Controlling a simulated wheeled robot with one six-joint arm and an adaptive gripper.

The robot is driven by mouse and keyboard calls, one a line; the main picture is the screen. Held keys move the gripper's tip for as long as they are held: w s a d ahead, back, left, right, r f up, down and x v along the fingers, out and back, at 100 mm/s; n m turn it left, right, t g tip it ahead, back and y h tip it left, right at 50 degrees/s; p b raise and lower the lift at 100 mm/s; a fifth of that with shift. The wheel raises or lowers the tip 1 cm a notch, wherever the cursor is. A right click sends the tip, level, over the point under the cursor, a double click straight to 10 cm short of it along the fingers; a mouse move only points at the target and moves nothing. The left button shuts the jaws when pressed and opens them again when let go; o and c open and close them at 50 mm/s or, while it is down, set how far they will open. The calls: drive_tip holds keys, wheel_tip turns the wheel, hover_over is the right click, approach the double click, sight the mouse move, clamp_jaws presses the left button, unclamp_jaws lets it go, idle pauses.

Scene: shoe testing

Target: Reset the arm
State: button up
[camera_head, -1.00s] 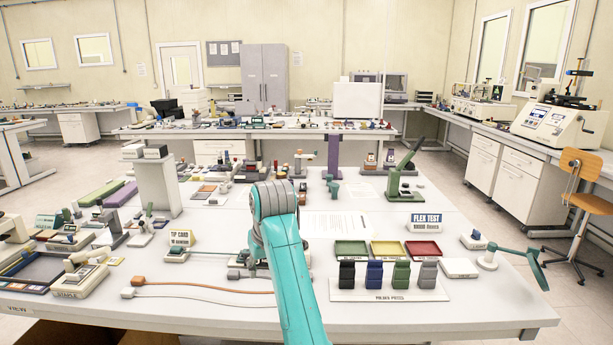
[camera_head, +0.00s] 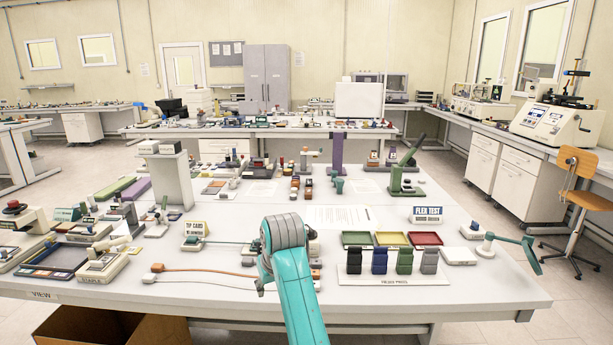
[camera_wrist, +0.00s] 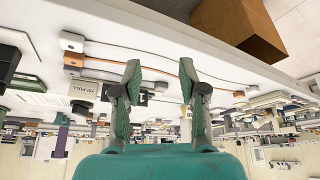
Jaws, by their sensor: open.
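My teal arm (camera_head: 295,285) rises from the bottom of the head view over the front of the white table (camera_head: 370,306). That view is upside down. Past the fingers it shows the table's edge, cables and small devices.
A rack of several coloured blocks (camera_head: 391,280) stands right of my arm, with green, yellow and red trays (camera_head: 391,240) behind it. A FLEX TEST sign (camera_head: 426,214) is beyond. Cables (camera_head: 205,272) lie to the left. A cardboard box (camera_wrist: 235,28) is on the floor.

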drive_tip(key=s+d+f+m+t, duration=0.1)
drive_tip(key=s+d+f, duration=0.25)
drive_tip(key=f, duration=0.65)
drive_tip(key=s+d+f+t, duration=0.1)
drive_tip(key=s+d+f, duration=0.3)
drive_tip(key=f, duration=0.7)
drive_tip(key=s+d+f+m+t, duration=0.1)
drive_tip(key=s+d+f, duration=0.4)
drive_tip(key=s, duration=0.2)
drive_tip(key=s+d+f+m+t, duration=0.1)
drive_tip(key=s+d+f+t, duration=0.1)
drive_tip(key=s+d+f, duration=0.45)
drive_tip(key=s+d+r+m+t+h, duration=0.1)
drive_tip(key=s+d+r, duration=0.15)
drive_tip(key=s, duration=0.85)
drive_tip(key=s+d+r+t, duration=0.1)
drive_tip(key=s+d+t, duration=0.15)
drive_tip(key=s, duration=0.85)
drive_tip(key=s+d+r+m+t+h, duration=0.1)
drive_tip(key=s+d+r+t, duration=0.1)
drive_tip(key=s+r, duration=1.4)
drive_tip(key=shift+s+d, duration=0.25)
drive_tip(key=shift+d, duration=0.35)
